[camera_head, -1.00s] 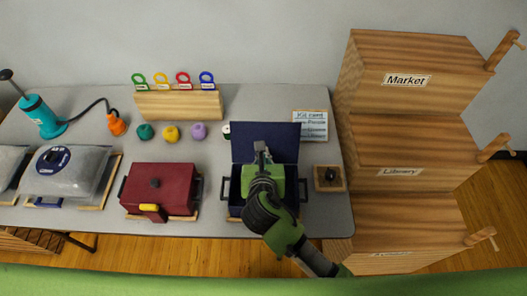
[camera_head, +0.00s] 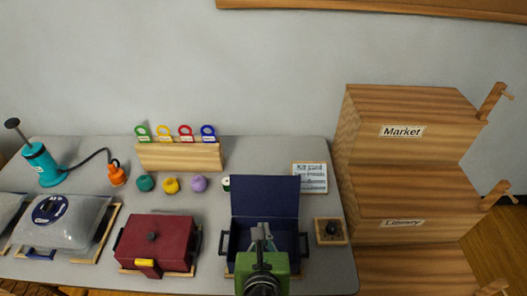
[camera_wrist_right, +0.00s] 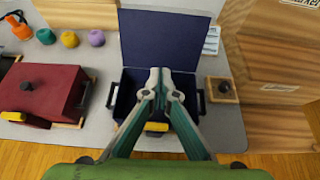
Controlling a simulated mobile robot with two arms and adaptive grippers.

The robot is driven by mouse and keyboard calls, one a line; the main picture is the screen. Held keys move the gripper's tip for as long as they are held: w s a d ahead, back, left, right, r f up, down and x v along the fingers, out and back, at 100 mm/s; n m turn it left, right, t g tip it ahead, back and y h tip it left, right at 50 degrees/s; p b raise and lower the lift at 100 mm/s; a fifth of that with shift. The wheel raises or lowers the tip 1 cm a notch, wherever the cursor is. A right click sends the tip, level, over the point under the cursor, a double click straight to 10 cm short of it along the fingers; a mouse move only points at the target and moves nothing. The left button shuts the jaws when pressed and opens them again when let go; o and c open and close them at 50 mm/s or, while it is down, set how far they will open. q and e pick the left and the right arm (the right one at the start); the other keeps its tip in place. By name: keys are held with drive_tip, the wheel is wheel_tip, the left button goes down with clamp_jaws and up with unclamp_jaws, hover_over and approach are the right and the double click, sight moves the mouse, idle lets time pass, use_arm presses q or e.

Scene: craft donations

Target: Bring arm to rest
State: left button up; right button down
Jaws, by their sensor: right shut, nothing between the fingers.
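My right gripper (camera_head: 262,234) is shut and empty. In the head view it comes up from the bottom edge and overlaps the open dark blue box (camera_head: 290,241). In the right wrist view its closed fingertips (camera_wrist_right: 160,78) show in front of the blue box (camera_wrist_right: 190,82), whose lid stands upright at the back. The fingers hide part of the box's inside, and I cannot tell how high they are above it. My left gripper is not in view.
A shut dark red box (camera_head: 158,243) stands left of the blue box. A small wooden block with a black knob (camera_head: 330,231) is to its right. Stepped wooden boxes (camera_head: 400,104) stand at the right. Yarn balls (camera_head: 171,185) and a ring rack (camera_head: 180,157) are behind.

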drive_tip(key=s+d+f+m+g, duration=0.45)
drive_tip(key=s+d+m, duration=0.5)
drive_tip(key=m, duration=0.75)
drive_tip(key=s+d+f+m+g, duration=0.4)
drive_tip(key=s+d+f+m, duration=0.2)
drive_tip(key=d+m, duration=0.85)
drive_tip(key=a+f+m+g+b, duration=0.1)
drive_tip(key=a+f+m+g, duration=0.15)
drive_tip(key=f, duration=2.45)
drive_tip(key=s+d+f+b, duration=0.1)
drive_tip(key=s+d+f, duration=0.1)
drive_tip(key=s+f, duration=1.6)
drive_tip(key=shift+s+d+b, duration=0.2)
drive_tip(key=shift+b, duration=0.15)
